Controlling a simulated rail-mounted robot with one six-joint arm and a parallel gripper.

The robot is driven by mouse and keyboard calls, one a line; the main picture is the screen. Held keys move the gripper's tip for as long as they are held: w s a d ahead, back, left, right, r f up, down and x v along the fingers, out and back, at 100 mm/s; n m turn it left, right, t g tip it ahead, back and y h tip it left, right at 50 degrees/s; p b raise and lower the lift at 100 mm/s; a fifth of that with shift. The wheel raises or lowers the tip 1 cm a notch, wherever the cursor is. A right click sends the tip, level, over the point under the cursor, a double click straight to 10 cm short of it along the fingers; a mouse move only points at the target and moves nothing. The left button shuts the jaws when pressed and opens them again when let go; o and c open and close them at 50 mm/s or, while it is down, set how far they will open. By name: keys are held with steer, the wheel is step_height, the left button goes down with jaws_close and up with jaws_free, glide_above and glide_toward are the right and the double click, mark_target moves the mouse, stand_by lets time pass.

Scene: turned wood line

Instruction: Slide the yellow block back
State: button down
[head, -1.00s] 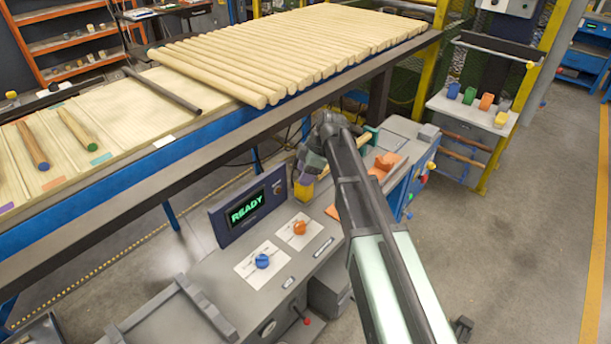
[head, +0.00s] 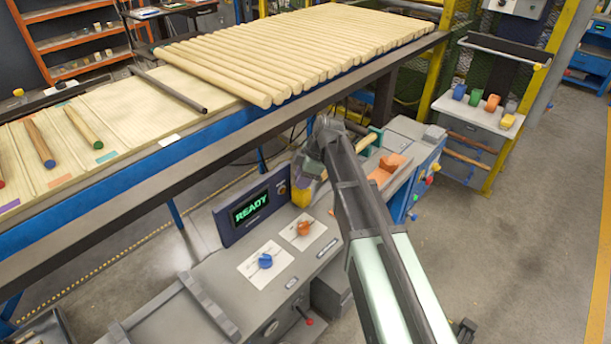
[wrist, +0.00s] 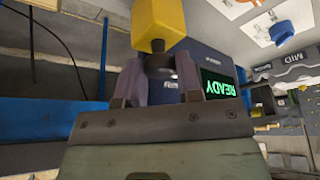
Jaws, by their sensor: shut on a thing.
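The yellow block (wrist: 158,25) is at the top of the wrist view, just beyond my fingertips, with a dark round piece at its near end. My gripper (wrist: 158,66) is shut on this piece, one purple-grey finger on each side. In the head view the yellow block (head: 301,196) shows below my gripper (head: 312,172), close to the right end of the READY panel. My arm partly covers it there, and what it rests on or runs along is hidden.
The READY panel (head: 257,206) stands close on the left. A blue knob (head: 265,261) and an orange knob (head: 304,228) sit on the grey console in front. The pole conveyor (head: 230,115) runs above and behind.

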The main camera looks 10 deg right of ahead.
steer(key=c, duration=0.8)
jaws_free()
steer(key=shift+s+a, duration=0.15)
steer(key=shift+a, duration=0.1)
steer(key=p+v, duration=1)
steer(key=v, duration=0.1)
